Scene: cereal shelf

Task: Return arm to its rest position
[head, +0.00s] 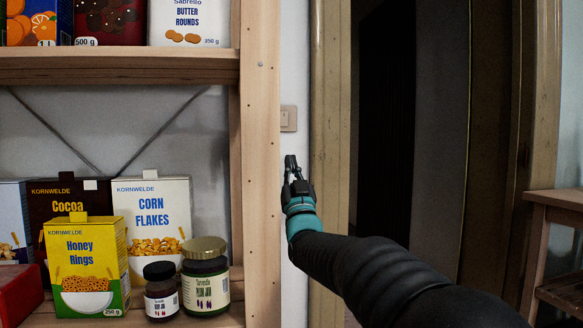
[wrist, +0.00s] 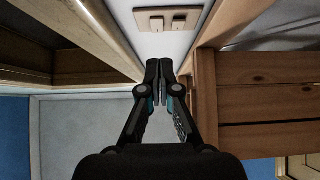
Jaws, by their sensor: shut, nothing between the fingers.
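My gripper (head: 291,163) is in front of the wall strip between the shelf post and the door frame, a little below the light switch in the head view. In the wrist view my gripper (wrist: 160,72) has its two fingertips together, with nothing between them. My arm reaches in from the lower right of the head view. The lower part of the wall behind it is hidden by my arm.
A wooden shelf post (head: 261,160) stands just left of my gripper. The shelf holds a Honey Rings box (head: 86,262), a Corn Flakes box (head: 152,215), a Cocoa box (head: 60,200) and jars (head: 205,280). A light switch (head: 288,118) and door frame (head: 331,120) are close by.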

